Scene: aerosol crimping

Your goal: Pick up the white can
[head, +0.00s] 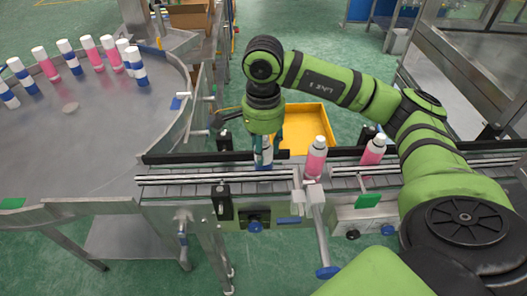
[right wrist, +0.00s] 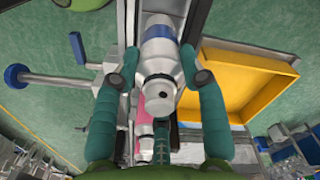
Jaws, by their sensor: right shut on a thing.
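My right gripper (head: 263,150) reaches down over the conveyor (head: 200,190). It is shut on a white can (head: 267,158) with a blue band, which is mostly hidden behind the fingers in the head view. In the right wrist view the can (right wrist: 158,62) stands between the two green fingers of the gripper (right wrist: 159,70), its nozzle end toward the camera. I cannot tell whether the can's base touches the belt. My left gripper is not in view.
Two pink cans with white caps, a nearer one (head: 315,158) and a farther one (head: 373,150), stand to the right on the conveyor. A yellow bin (head: 318,113) lies behind it. Several pink and blue-banded cans stand on the round table (head: 80,150) at left. Rails edge the belt.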

